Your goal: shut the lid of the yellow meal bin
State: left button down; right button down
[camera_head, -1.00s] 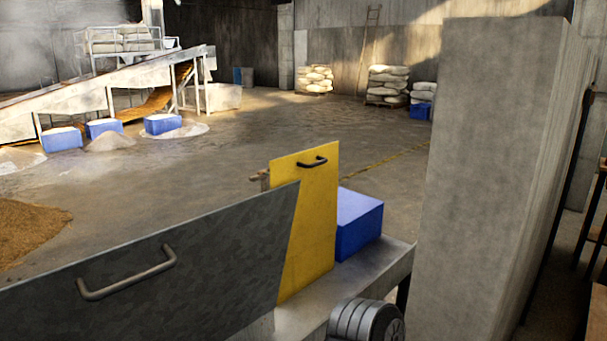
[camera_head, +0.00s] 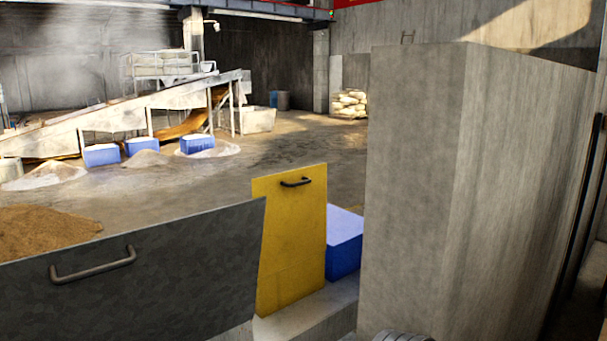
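The yellow lid (camera_head: 291,245) of the meal bin stands upright, with a dark handle (camera_head: 296,182) near its top edge. The body of the yellow bin is not in view. A grey metal lid or panel (camera_head: 180,277) with a bar handle (camera_head: 93,265) stands raised to its left and nearer to me. Neither of my grippers shows in the head view. A ribbed dark part at the bottom edge is cut off and too small to tell what it is.
A tall concrete pillar (camera_head: 418,190) fills the right side, close by. A blue box (camera_head: 344,240) sits behind the yellow lid on a concrete ledge (camera_head: 325,309). Open floor, a grain heap (camera_head: 45,230) and a conveyor (camera_head: 110,117) lie beyond.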

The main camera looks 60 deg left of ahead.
aim_at(295, 229)
jog(key=u, duration=3.25)
